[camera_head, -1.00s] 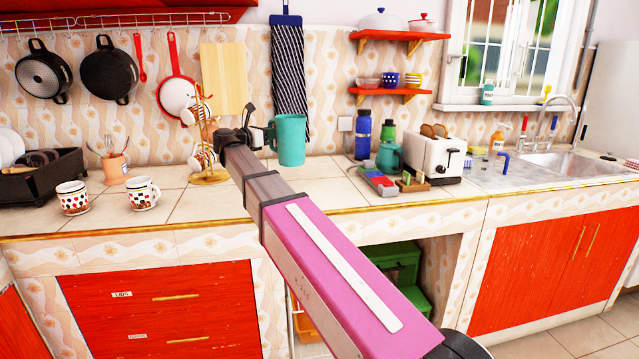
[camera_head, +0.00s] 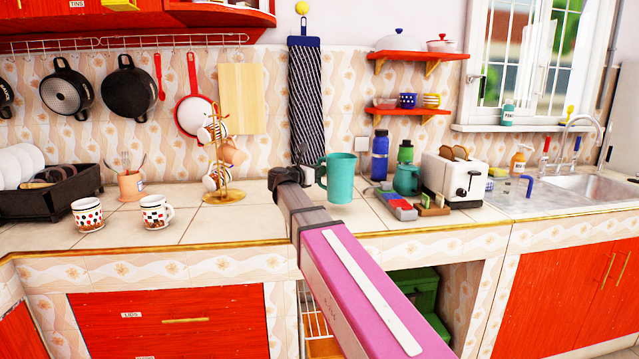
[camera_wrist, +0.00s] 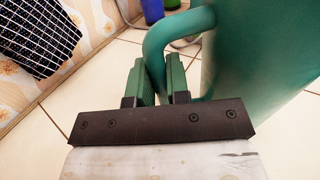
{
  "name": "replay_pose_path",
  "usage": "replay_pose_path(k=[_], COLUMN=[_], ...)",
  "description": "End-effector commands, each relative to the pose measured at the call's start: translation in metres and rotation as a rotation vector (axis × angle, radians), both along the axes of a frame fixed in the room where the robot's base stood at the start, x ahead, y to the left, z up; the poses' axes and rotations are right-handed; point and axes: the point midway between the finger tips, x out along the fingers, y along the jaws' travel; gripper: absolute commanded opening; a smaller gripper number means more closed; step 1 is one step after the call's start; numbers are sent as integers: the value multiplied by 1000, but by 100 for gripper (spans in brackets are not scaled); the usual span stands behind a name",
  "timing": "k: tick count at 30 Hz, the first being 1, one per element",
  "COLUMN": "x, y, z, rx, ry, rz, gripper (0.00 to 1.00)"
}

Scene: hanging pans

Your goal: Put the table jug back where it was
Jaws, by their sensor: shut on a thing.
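The table jug (camera_head: 339,178) is a tall teal jug, upright, near the middle of the head view. My gripper (camera_head: 312,175) is at its left side, by the handle. In the wrist view the two green finger pads of my gripper (camera_wrist: 161,82) are shut on the handle, one on each side. The jug's body (camera_wrist: 262,60) fills the right of that view. The jug shows over the tiled counter (camera_head: 265,222); I cannot tell whether its base touches the tiles.
A mug tree (camera_head: 222,196) stands to the left, with two patterned mugs (camera_head: 88,215) further left. To the right are a blue bottle (camera_head: 380,156), a teal pot (camera_head: 407,179) and a white toaster (camera_head: 446,178). Tiles between mug tree and jug are clear.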

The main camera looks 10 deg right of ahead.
Motion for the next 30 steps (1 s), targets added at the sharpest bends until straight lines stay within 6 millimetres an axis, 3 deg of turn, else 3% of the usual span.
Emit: replay_pose_path(k=[5,14,26,27,29,30], x=[0,0,0,0,0,0], y=[-3,-2,-2,-2,-2,-2], z=[-6,-39,-43,-44,-44,-44], rx=[-2,-2,-2,0,0,0], ry=[1,2,1,0,0,0], rz=[0,0,-1,-1,-1,-1], gripper=[0,0,0,26,42,42])
